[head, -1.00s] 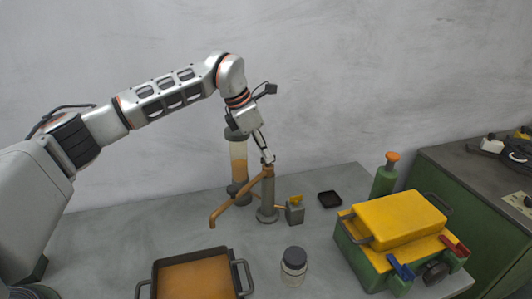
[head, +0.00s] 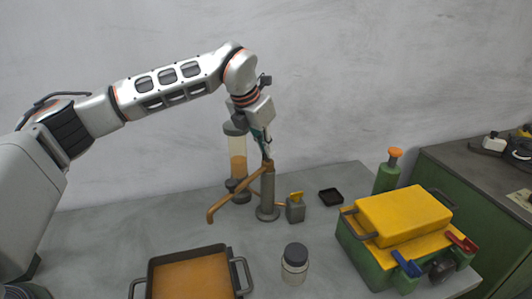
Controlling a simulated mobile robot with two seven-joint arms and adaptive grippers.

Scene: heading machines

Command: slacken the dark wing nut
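A dark part (head: 443,267) sits low on the front of the green and yellow machine (head: 375,262), between a blue lever (head: 407,264) and a red lever (head: 462,241). It looks like the dark wing nut, but its wings are too small to make out clearly. My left gripper (head: 267,157) points down at the top of a grey post (head: 268,190) with a copper-coloured arm (head: 222,207), well left of the machine. Its fingers look close together, but their gap and any contact with the post are unclear. My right gripper is out of view.
A brown tray with handles (head: 241,268) and a dark-lidded jar (head: 294,264) stand at the front. A grey block with a yellow top (head: 296,209), a small black dish (head: 330,197) and a green bottle (head: 387,176) stand behind. Grey table shows between them.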

